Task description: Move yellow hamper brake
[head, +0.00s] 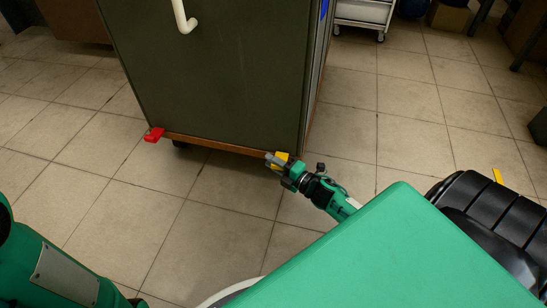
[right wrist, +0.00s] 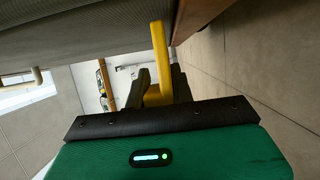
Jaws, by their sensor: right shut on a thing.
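The hamper (head: 215,75) is a large dark grey-green box on casters with a wooden bottom edge, and its side fills the top of the right wrist view (right wrist: 90,45). The yellow brake (head: 281,156) sticks out low at its near right corner. My right gripper (head: 276,161) is at that corner, shut on the yellow brake. In the right wrist view the brake (right wrist: 158,60) rises between the two dark fingers (right wrist: 160,90), which partly hide it. A red brake (head: 154,134) sits at the hamper's left corner. My left gripper is not in view; only green parts of my left arm show.
A white handle (head: 184,18) is on the hamper's near face. A white wheeled cart (head: 362,14) and a cardboard box (head: 449,16) stand behind it. The tiled floor (head: 400,130) right of the hamper is clear.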

